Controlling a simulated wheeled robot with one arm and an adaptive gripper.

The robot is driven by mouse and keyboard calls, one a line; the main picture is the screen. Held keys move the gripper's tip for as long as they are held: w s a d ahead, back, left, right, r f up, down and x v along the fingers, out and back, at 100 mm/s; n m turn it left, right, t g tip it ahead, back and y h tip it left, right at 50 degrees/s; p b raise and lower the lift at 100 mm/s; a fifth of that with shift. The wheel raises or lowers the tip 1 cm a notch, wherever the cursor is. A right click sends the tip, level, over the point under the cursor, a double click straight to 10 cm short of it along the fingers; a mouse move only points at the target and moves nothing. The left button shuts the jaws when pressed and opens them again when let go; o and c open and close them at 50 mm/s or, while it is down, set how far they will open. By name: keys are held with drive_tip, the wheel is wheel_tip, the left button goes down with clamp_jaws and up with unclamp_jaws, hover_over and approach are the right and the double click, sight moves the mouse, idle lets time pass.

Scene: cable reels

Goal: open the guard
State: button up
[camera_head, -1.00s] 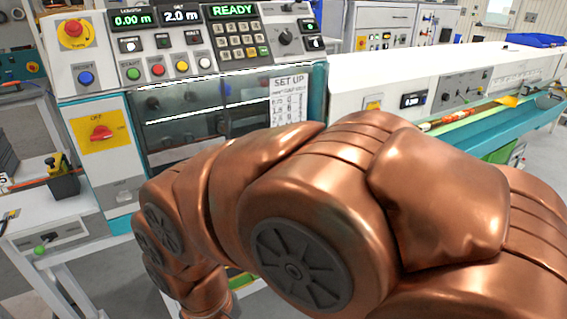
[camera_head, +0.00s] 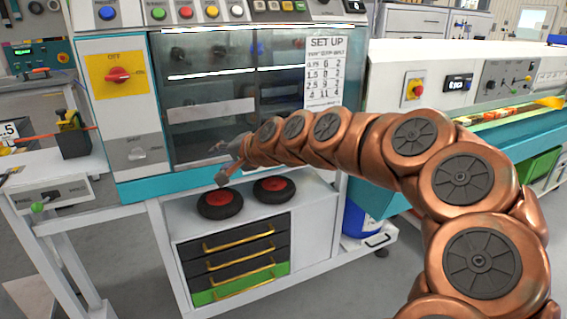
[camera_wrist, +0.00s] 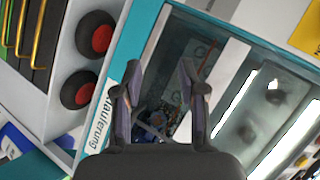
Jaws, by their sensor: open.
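The guard (camera_head: 205,90) is a clear, dark-tinted panel on the front of the machine, and it looks shut. A bright reflection runs across it and a SET UP sheet (camera_head: 325,70) is on its right part. The guard also fills the middle of the wrist view (camera_wrist: 235,85), seen tilted. My gripper (camera_head: 228,162) is in front of the guard's lower part. In the wrist view my gripper (camera_wrist: 158,85) has its two fingers apart, with nothing between them but the panel behind. I cannot tell whether the fingers touch the panel.
Two black wheels with red hubs (camera_head: 220,203) lie on the cabinet below the guard. Drawers with yellow handles (camera_head: 238,262) are under them. A red rotary switch (camera_head: 117,75) is left of the guard. A long bench machine (camera_head: 480,85) stands at right.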

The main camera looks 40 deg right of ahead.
drive_tip(key=s+d+f+m+t+h+b, duration=0.1)
drive_tip(key=s+d+f+m+h+b, duration=0.2)
drive_tip(key=d, duration=0.8)
drive_tip(key=d+m+t+h+b, duration=0.15)
drive_tip(key=d+m+h, duration=0.35)
drive_tip(key=d, duration=0.6)
drive_tip(key=shift+y, duration=0.7)
drive_tip(key=shift+b+x, duration=0.35)
drive_tip(key=shift+x, duration=3.5)
drive_tip(key=shift+f, duration=0.1)
drive_tip(key=shift+c, duration=0.2)
clamp_jaws()
